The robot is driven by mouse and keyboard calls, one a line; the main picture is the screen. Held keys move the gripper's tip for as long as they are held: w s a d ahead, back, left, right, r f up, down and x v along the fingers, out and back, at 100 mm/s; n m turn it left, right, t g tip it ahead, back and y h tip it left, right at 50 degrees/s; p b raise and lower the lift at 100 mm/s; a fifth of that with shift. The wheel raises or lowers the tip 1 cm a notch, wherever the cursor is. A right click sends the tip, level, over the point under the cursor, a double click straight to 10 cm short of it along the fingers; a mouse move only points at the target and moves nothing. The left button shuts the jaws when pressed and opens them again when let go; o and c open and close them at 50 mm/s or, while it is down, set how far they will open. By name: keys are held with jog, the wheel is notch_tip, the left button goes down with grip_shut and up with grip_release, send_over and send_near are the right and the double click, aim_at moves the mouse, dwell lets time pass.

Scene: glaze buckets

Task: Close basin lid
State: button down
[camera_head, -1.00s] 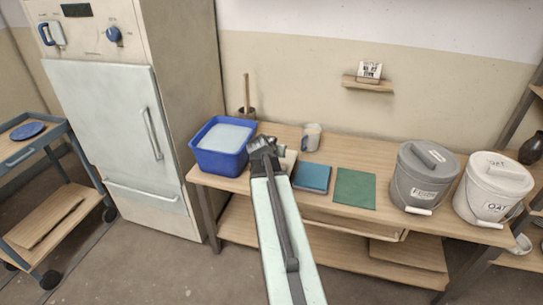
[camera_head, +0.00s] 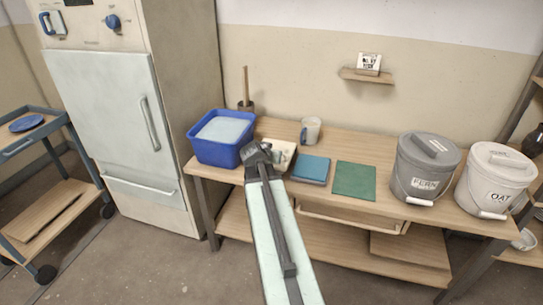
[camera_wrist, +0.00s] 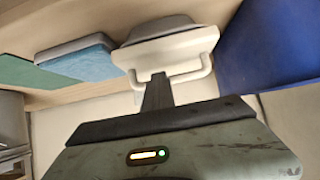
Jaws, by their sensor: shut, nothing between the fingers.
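A small cream basin-like piece (camera_head: 285,152) stands on the bench, partly hidden behind my gripper in the head view. In the wrist view this cream piece (camera_wrist: 165,50) has a rounded body and a white bar handle (camera_wrist: 192,76) on its near side. I cannot tell how far its lid is open. My gripper (camera_head: 257,152) is shut and empty, just left of and in front of the cream piece. In the wrist view its dark fingers (camera_wrist: 157,92) overlap the handle's middle; whether they touch it I cannot tell.
A blue tub (camera_head: 213,152) with pale contents stands close on the left. A mug (camera_head: 311,130) stands behind. Two lidded buckets, grey (camera_head: 420,175) and white (camera_head: 490,185), stand at the bench's right end.

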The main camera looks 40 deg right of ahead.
jog(key=shift+s+f, duration=0.1)
jog(key=shift+f, duration=0.2)
